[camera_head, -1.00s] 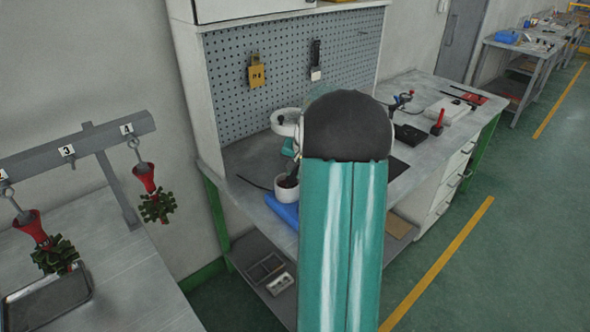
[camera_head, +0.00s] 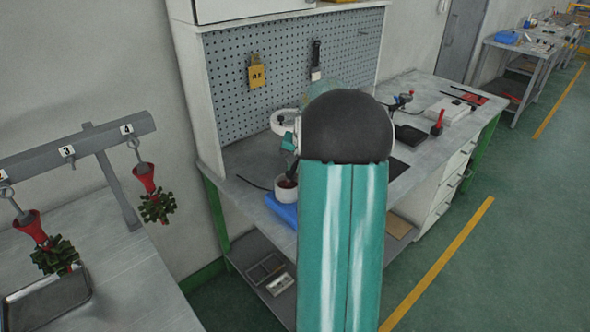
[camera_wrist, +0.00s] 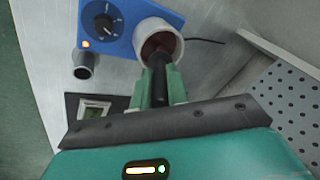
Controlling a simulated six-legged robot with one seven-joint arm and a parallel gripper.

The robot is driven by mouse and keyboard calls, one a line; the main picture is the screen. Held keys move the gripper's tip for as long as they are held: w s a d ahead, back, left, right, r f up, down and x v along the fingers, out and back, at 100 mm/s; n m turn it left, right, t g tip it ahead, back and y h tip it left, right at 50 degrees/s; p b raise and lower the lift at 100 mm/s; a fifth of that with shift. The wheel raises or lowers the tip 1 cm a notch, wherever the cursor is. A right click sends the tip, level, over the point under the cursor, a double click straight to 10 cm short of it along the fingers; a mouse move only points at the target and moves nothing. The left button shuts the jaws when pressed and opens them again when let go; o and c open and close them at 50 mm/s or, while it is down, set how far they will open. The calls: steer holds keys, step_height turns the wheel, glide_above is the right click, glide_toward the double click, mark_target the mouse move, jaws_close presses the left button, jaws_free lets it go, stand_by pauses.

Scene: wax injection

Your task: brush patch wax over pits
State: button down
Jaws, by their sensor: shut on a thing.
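My gripper (camera_wrist: 160,88) is shut on a dark-handled tool (camera_wrist: 158,78), likely the brush, in the wrist view. The tool's far end reaches into the mouth of a white pot (camera_wrist: 176,42) with dark red wax inside; its tip is hidden. The pot sits on a blue heater (camera_wrist: 118,18) with a black knob and an orange light. In the head view, the pot (camera_head: 286,195) stands at the bench's near left, and my gripper (camera_head: 290,143) is just above it, partly hidden by my arm. Red-and-green wax trees (camera_head: 155,207) (camera_head: 55,258) hang at left. Pits cannot be made out.
The numbered rail (camera_head: 95,143) holds the trees over a grey table with a dark tray (camera_head: 48,300). A pegboard (camera_head: 285,85) stands behind the bench. A grey cup (camera_wrist: 85,64) is beside the heater. The floor between table and bench is narrow.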

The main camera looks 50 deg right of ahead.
steer(key=shift+r, duration=2.35)
